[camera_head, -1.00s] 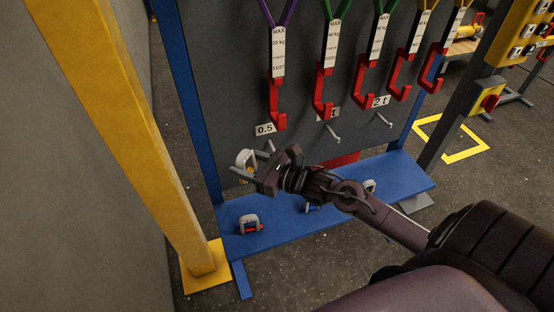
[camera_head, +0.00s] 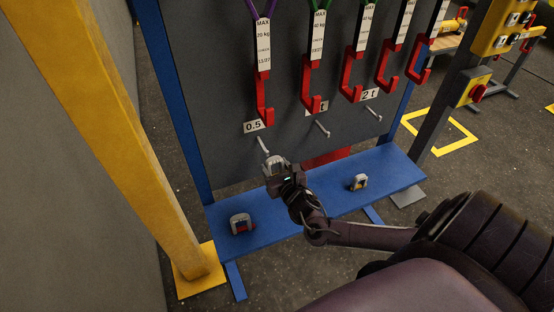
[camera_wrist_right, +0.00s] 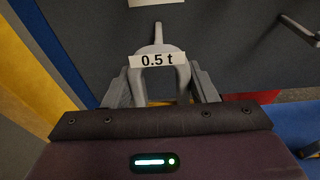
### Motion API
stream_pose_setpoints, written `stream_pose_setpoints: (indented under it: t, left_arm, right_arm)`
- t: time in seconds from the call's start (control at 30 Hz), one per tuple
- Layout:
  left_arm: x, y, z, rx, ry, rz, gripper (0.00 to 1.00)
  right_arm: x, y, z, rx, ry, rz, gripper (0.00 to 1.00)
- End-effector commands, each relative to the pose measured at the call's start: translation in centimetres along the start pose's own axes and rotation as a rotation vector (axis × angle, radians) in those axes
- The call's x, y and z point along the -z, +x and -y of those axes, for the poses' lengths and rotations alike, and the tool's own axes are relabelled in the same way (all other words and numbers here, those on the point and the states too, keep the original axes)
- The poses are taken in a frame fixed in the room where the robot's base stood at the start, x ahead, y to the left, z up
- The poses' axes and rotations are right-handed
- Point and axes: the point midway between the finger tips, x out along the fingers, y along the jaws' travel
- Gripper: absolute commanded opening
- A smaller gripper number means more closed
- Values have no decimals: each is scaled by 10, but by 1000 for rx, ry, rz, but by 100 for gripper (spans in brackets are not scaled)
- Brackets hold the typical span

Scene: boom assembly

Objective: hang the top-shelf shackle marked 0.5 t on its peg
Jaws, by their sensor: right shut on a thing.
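My right gripper (camera_head: 279,175) is shut on a grey shackle (camera_head: 275,162) in front of the dark board, above the blue shelf. In the right wrist view the shackle (camera_wrist_right: 181,75) sits between the fingers (camera_wrist_right: 160,88) and bears a white label reading "0.5 t" (camera_wrist_right: 157,60). The peg (camera_head: 263,145) under the board's "0.5" label (camera_head: 252,126) is just above and slightly left of the shackle in the head view. In the wrist view the peg (camera_wrist_right: 158,33) shows straight beyond the shackle's top; I cannot tell whether they touch. My left gripper is not in view.
Two other pegs (camera_head: 322,128) (camera_head: 373,113) stick out to the right. Red hooks (camera_head: 264,95) hang above the pegs. Two more shackles (camera_head: 241,223) (camera_head: 358,182) stand on the blue shelf (camera_head: 215,220). A yellow post (camera_head: 110,130) stands at left.

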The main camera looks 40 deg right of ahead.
Motion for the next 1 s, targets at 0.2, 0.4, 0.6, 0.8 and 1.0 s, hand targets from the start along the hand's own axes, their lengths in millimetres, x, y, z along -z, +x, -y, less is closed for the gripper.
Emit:
stream_pose_setpoints:
  t: [0.2,0.4,0.6,0.8,1.0]
  left_arm:
    - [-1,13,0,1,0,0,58]
    - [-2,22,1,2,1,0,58]
    - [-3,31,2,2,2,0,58]
    - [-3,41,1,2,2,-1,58]
    - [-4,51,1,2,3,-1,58]
  right_arm:
    - [-1,14,0,-1,1,5,21]
    - [-2,26,0,0,0,4,21]
    - [-4,38,0,-1,1,5,21]
    - [-6,50,0,-1,1,5,21]
    - [-8,62,0,-1,1,6,21]
